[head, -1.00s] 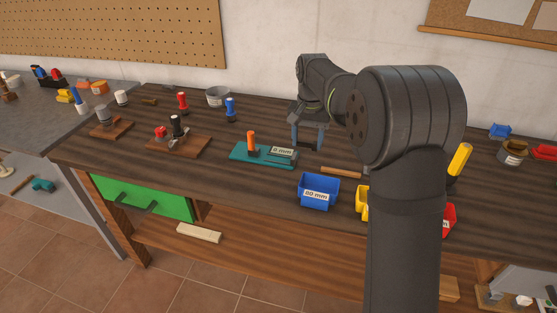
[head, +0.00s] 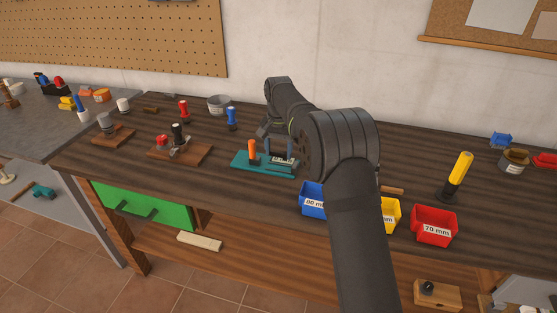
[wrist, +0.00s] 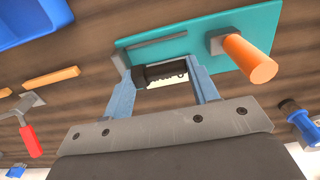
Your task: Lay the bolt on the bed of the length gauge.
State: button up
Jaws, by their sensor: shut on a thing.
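The length gauge (head: 243,163) is a teal plate on the workbench with an orange handle (head: 252,150) and a small readout. The wrist view shows its teal plate (wrist: 190,42) just beyond my fingertips, with the orange handle to the right. My gripper (head: 280,153) is over the gauge's right part. In the wrist view my gripper (wrist: 158,70) is shut on the dark bolt (wrist: 163,72), which lies crosswise between the two blue-grey fingers. The bolt is very near the plate; I cannot tell whether it touches. The head view does not show the bolt clearly.
Blue (head: 311,202), yellow (head: 391,216) and red (head: 433,225) bins stand along the bench's front edge. A wooden board with a clamp (head: 180,148) is left of the gauge. A blue-handled item (head: 231,118) stands behind it, and a yellow-handled one (head: 458,173) stands at right.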

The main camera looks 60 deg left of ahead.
aim_at(278, 153)
jog(key=shift+f, duration=2)
jog(key=shift+f, duration=0.1)
jog(key=o, duration=0.7)
notch_tip(278, 153, up, 12)
jog(key=shift+r, duration=0.15)
